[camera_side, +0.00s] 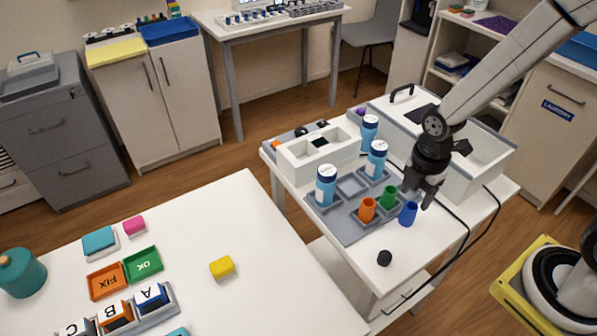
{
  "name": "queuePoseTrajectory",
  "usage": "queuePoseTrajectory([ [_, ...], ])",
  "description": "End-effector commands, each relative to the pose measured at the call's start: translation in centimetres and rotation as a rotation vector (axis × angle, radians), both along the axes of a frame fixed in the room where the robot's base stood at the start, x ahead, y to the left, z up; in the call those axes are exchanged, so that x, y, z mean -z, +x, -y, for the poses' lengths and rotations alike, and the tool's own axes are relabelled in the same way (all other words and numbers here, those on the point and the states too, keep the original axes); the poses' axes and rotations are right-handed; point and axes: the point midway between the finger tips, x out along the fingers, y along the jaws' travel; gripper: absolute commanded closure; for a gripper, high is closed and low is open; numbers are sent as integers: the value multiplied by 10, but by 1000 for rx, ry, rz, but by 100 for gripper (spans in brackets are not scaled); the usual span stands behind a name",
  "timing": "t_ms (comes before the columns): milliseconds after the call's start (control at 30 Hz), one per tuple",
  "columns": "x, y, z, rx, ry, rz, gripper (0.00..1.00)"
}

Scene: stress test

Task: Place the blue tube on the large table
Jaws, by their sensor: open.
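The blue tube (408,213) stands upright on the smaller white table, at the right edge of a grey tray (345,226). My gripper (418,196) points down just above and slightly right of the blue tube. Its fingers are apart with nothing seen between them. Whether a finger touches the tube cannot be told from this side. The large table (240,290) is the white surface at the lower left, with a bare area along its right side.
An orange cup (367,210) and a green cup (388,197) stand close left of the tube. Several blue-white bottles (326,186) stand behind. A black ball (384,258) lies in front. A yellow block (222,267) sits on the large table. A black cable (462,248) hangs at right.

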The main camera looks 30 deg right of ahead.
Motion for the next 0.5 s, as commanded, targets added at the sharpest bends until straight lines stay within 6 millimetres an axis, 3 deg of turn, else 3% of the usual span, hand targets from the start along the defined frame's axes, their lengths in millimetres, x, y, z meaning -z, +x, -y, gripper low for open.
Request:
queuePoseTrajectory([
  [500,42,1,3,0,0,-2,37],
])
